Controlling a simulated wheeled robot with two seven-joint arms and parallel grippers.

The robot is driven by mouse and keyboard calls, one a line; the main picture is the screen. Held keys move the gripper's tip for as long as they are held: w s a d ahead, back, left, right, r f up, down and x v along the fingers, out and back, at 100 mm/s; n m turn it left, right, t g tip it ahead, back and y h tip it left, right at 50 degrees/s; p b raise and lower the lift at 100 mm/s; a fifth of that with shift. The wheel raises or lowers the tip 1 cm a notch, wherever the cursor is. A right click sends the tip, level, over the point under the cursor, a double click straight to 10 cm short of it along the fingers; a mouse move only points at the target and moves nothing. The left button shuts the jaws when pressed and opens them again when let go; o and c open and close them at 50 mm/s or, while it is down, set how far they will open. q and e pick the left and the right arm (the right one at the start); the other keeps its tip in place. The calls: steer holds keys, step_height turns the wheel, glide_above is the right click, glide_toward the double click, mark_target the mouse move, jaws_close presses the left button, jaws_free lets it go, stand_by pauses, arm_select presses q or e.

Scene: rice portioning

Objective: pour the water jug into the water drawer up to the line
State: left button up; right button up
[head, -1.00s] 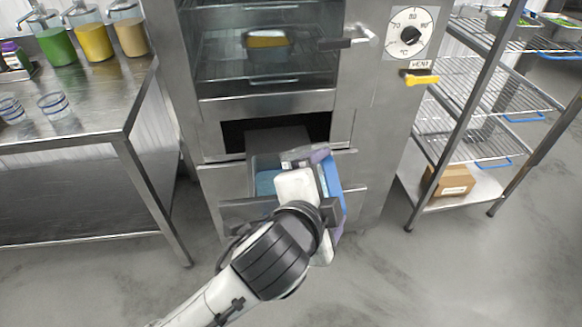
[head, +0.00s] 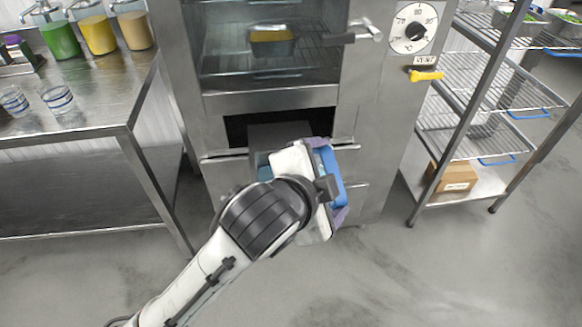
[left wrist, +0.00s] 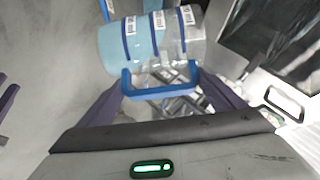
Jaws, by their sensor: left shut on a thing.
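The water jug (left wrist: 150,45) is clear with blue bands and a blue handle (left wrist: 160,88); bluish water shows toward its left part in the left wrist view. My left gripper (left wrist: 165,98) is shut on the handle. In the head view the jug (head: 332,178) is mostly behind my left gripper (head: 326,182), in front of the cabinet's lower part. The water drawer (head: 262,160) is pulled out beneath a dark opening; my wrist covers most of it. The water level and line in the drawer are hidden. My right gripper is not in view.
The steel cabinet (head: 375,130) has a dial and a yellow vent handle (head: 426,75) at upper right. A steel table (head: 90,115) with glasses and dispensers stands left. A wire rack (head: 470,130) with a cardboard box (head: 453,176) stands right. Floor in front is clear.

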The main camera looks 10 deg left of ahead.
arm_select(q)
steer(key=shift+w+a+r+g, duration=0.15)
steer(key=shift+w+r+g, duration=0.2)
steer(key=shift+r+g, duration=0.1)
stand_by(1.3)
steer(key=shift+w+a+r+n+g+h+p, duration=0.2)
steer(key=shift+w+a+n+g+h+p, duration=0.15)
steer(key=shift+w+n+g, duration=0.2)
stand_by(3.4)
